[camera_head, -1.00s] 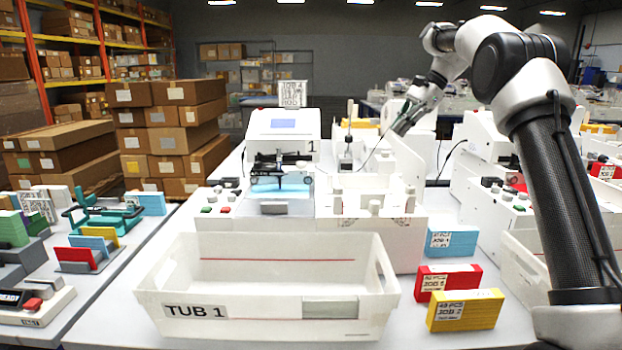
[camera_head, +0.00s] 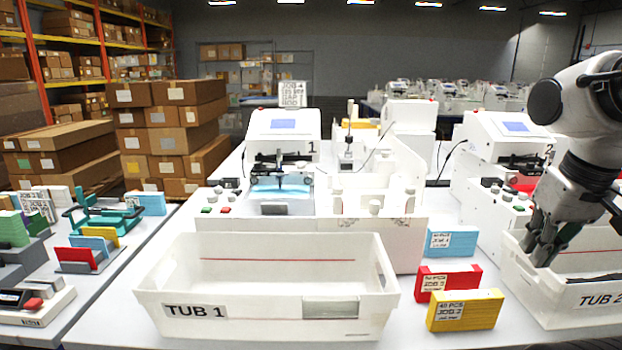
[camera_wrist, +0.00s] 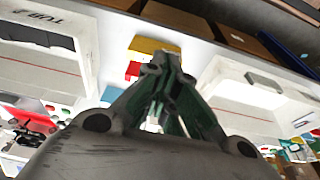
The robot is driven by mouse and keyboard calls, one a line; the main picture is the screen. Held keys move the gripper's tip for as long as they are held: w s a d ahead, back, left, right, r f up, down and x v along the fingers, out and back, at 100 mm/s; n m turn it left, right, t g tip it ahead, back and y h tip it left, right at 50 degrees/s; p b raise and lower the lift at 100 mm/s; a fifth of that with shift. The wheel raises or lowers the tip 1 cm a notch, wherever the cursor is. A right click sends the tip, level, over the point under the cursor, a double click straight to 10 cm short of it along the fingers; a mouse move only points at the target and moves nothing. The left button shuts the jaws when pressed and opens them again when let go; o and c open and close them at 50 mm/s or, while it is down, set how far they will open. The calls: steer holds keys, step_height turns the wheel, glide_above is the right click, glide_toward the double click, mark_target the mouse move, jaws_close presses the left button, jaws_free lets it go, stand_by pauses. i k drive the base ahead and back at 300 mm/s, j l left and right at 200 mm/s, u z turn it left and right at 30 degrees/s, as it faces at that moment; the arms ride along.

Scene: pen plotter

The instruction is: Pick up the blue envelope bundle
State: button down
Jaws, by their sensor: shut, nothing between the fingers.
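The blue envelope bundle (camera_head: 451,241) lies on the table behind the red and yellow bundles, with a white label on its front. The red bundle (camera_head: 447,283) and the yellow bundle (camera_head: 466,310) are in front of it. My gripper (camera_head: 541,262) is shut and empty, pointing down by the left wall of tub 2, to the right of the bundles. In the wrist view my shut gripper (camera_wrist: 160,62) covers part of the scene; the yellow bundle (camera_wrist: 152,46) and a bit of red show beyond its tips.
Tub 1 (camera_head: 180,312) stands left of the bundles, and tub 2 (camera_head: 598,318) stands right of them. Machine 1 (camera_head: 283,140) and its white tray unit (camera_head: 370,233) stand behind. A second side table at the left holds more bundles and a teal rack (camera_head: 104,214).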

mark_target(447, 241)
steer(key=i+l, duration=0.1)
steer(key=l, duration=0.2)
steer(key=i+l, duration=0.15)
steer(key=l, duration=0.2)
steer(key=i+l, duration=0.1)
steer(key=l, duration=0.2)
steer(key=i+l, duration=0.1)
steer(key=l, duration=0.2)
